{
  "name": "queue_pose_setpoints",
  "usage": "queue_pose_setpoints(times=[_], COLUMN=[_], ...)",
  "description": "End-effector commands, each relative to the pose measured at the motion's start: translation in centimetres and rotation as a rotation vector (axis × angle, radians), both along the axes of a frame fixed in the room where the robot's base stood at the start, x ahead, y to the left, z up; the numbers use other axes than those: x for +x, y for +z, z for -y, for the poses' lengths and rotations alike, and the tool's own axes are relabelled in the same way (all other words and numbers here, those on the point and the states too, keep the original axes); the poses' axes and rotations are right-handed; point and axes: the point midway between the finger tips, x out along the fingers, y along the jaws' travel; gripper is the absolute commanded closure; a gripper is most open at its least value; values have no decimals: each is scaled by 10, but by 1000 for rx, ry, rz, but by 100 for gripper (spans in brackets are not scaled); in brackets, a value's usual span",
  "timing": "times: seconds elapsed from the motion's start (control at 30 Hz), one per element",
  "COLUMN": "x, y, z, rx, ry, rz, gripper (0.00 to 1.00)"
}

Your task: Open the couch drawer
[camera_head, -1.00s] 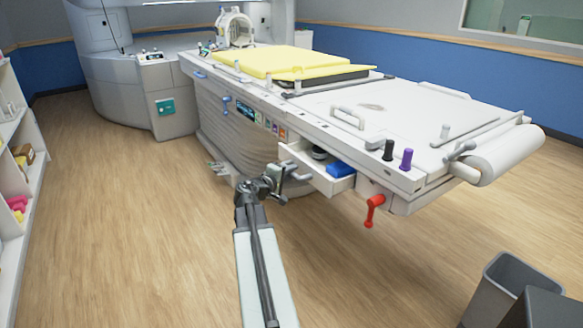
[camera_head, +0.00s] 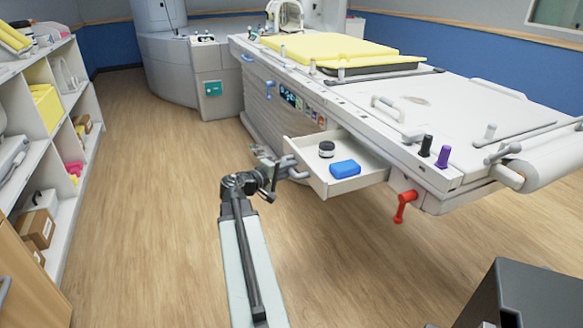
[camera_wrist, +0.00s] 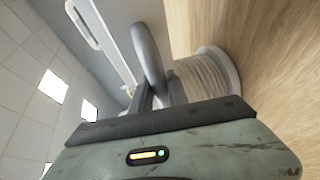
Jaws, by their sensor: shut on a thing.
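The couch drawer (camera_head: 352,183) is a white tray pulled well out of the side of the patient couch (camera_head: 365,115). A dark round jar with a light lower part (camera_head: 326,150) and a blue box (camera_head: 345,168) lie inside it. My gripper (camera_head: 275,178) is at the drawer's front, shut on its grey handle (camera_head: 291,170). In the wrist view the handle (camera_wrist: 150,55) shows as a curved grey bar between the dark fingers (camera_wrist: 160,95). The fingertips are small in the head view and partly hidden by the wrist.
A red lever (camera_head: 404,205) hangs under the couch right of the drawer. Shelves (camera_head: 55,150) stand along the left wall, and a dark box-like thing (camera_head: 515,295) is at the lower right. The wooden floor (camera_head: 150,200) between shelves and couch is clear.

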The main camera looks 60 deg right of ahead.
Motion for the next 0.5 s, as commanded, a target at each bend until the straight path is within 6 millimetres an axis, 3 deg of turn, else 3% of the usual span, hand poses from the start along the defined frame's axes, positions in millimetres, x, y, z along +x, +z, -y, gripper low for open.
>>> queue_pose_setpoints(times=[0.17, 0.2, 0.27, 0.5], x=[-4, -4, -5, -6], y=[0, 0, 0, 0], z=[4, 4, 4, 5], rx=[-1, -1, -1, -1], ry=[-5, -6, -7, -8], rz=[0, -1, -1, -1], gripper=[100, 72, 59, 59])
